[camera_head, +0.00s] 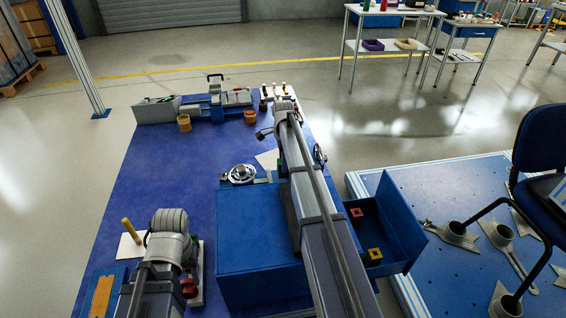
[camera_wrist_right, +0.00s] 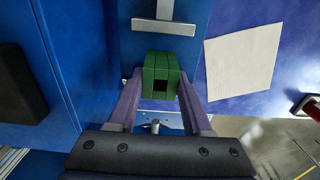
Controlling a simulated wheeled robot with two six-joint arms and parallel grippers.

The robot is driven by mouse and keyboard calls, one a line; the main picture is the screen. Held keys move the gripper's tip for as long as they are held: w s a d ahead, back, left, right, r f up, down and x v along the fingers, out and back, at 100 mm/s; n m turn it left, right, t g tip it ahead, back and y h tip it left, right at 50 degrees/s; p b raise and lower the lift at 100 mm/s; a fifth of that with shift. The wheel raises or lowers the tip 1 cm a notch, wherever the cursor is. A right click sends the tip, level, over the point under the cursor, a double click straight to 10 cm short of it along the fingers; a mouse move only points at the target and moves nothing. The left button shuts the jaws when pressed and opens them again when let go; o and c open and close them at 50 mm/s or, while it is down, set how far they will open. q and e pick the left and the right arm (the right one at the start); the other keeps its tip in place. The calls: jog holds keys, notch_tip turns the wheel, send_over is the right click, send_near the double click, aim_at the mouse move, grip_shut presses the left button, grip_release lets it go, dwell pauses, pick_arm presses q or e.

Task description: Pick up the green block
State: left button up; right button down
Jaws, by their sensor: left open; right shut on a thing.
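In the right wrist view a green block (camera_wrist_right: 160,66) with a dark square opening sits between the fingers of my right gripper (camera_wrist_right: 161,84), which is shut on it. Behind the block lies a blue surface with a grey T-shaped bar. I cannot tell whether the block touches that surface. In the head view my right gripper (camera_head: 284,106) is at the end of the arm reaching over the blue table, and the block is hidden there. My left gripper (camera_head: 168,222) is open at the lower left, its fingers mostly hidden by its own wrist.
The blue table (camera_head: 150,175) has free room at left centre. A blue cabinet (camera_head: 255,235) has an open drawer (camera_head: 405,225) with small red and yellow blocks. A vise (camera_head: 215,104) stands at the far edge. A white sheet (camera_wrist_right: 240,65) lies beside the right gripper. A chair (camera_head: 540,140) stands right.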

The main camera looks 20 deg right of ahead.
notch_tip(320, 180, up, 14)
jog(key=p, duration=1.3)
